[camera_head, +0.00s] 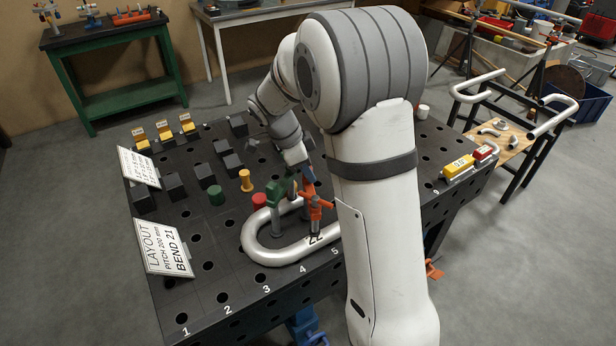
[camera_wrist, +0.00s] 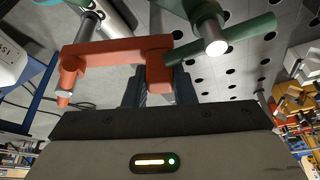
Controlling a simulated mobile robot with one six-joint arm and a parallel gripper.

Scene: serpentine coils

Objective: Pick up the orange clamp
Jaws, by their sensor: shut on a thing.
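The orange clamp (camera_head: 316,203) stands upright at the bent silver pipe (camera_head: 262,248) on the dark perforated table. My gripper (camera_head: 305,182) reaches down to it from behind, partly hidden by the clamp and my arm. In the wrist view my gripper (camera_wrist: 158,88) is shut on the body of the orange clamp (camera_wrist: 112,54), whose arm extends left. A green clamp (camera_head: 279,193) stands close on the left in the head view. In the wrist view its green bar (camera_wrist: 250,28) runs very near the orange clamp; I cannot tell whether they touch.
Several black blocks (camera_head: 207,175) lie farther left. A layout sign (camera_head: 163,248) stands at the left edge. The table's front left is mostly clear.

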